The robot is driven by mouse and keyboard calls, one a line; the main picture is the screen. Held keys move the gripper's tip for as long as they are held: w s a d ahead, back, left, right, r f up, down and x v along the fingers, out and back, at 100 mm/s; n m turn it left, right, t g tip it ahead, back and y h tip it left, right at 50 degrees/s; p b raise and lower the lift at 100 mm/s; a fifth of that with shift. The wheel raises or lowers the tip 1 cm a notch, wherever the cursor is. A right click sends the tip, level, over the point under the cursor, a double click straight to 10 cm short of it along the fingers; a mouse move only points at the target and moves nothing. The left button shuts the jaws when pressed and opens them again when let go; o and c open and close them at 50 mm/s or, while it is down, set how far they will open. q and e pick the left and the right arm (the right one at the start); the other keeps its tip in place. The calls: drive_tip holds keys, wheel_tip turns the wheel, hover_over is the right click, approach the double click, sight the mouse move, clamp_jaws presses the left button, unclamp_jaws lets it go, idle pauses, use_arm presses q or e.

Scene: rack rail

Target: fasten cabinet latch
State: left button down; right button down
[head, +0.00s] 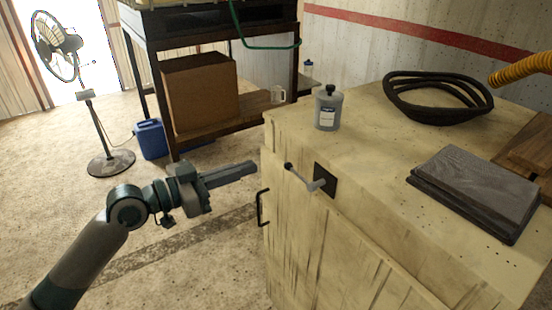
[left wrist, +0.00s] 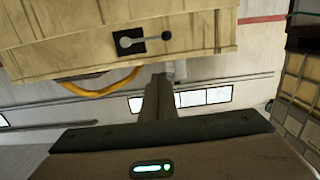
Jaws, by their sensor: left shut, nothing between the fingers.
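The pale wooden cabinet (head: 350,240) stands at the right of the head view. Its latch (head: 308,181) is a grey lever on a dark square plate, with a dark knob at its end. The lever points left and slightly up, across the upper front. The latch also shows upside down at the top of the left wrist view (left wrist: 130,41). A black pull handle (head: 262,208) is on the cabinet's left edge. My left gripper (head: 253,167) is shut and empty, left of the knob and apart from it. It also shows in the left wrist view (left wrist: 158,82). My right gripper is out of view.
A workbench with a cardboard box (head: 200,95) stands behind. A blue jug (head: 151,139) and a fan (head: 58,48) are farther left. The floor before the cabinet is clear.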

sight(299, 176)
use_arm(q)
drive_tip(key=shift+s+d+r, duration=0.1)
drive_tip(key=shift+s, duration=0.05)
drive_tip(key=w+d+f+p, duration=0.4)
drive_tip(key=w+d+p, duration=0.1)
drive_tip(key=d, duration=0.3)
drive_tip(key=shift+w+d+f+p, duration=0.25)
drive_tip(key=shift+w+d+p, duration=0.1)
drive_tip(key=shift+w, duration=0.4)
